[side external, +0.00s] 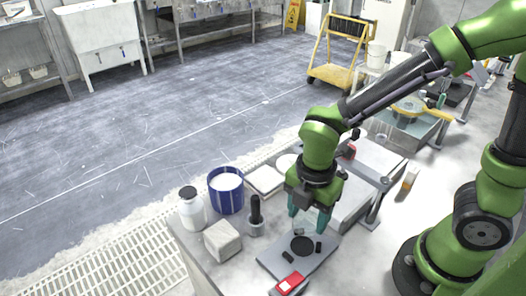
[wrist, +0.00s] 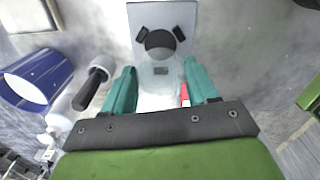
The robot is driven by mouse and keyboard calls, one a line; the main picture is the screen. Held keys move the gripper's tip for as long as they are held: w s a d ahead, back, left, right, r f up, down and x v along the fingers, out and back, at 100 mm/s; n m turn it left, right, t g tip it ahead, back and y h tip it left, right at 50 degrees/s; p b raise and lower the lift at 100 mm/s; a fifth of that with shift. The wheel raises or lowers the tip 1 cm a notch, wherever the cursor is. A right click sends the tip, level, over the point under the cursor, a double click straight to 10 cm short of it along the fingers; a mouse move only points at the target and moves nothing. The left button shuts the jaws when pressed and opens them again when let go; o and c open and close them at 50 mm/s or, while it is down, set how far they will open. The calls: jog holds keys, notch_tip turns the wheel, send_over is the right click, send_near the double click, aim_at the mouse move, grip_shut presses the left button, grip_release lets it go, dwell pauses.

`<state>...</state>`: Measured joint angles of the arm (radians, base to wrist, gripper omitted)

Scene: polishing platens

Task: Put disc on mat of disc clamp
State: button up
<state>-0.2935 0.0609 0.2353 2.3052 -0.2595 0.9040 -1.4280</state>
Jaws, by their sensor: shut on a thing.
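The disc clamp is a grey plate (side external: 272,262) on the bench, with a dark round mat (side external: 302,245) and two small black blocks beside it. In the wrist view the plate (wrist: 133,62) and mat (wrist: 160,43) lie beyond my fingertips. My gripper (side external: 308,217) is above the plate's far side, its teal fingers pointing down. In the wrist view my gripper (wrist: 160,90) has its fingers apart around a pale, see-through thing, seemingly the disc (wrist: 158,103). Its outline is faint, and I cannot make out its tilt. The mat looks bare.
A red-topped device (side external: 290,283) lies by the plate's near edge. A dark-handled tool (side external: 256,213), white block (side external: 222,240), blue-rimmed container (side external: 226,190) and white bottle (side external: 191,208) stand to the left. A grey machine (side external: 352,198) stands behind on the right.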

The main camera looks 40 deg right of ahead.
aim_at(303, 244)
jog(key=shift+f, duration=3.1)
jog(key=shift+f, duration=0.5)
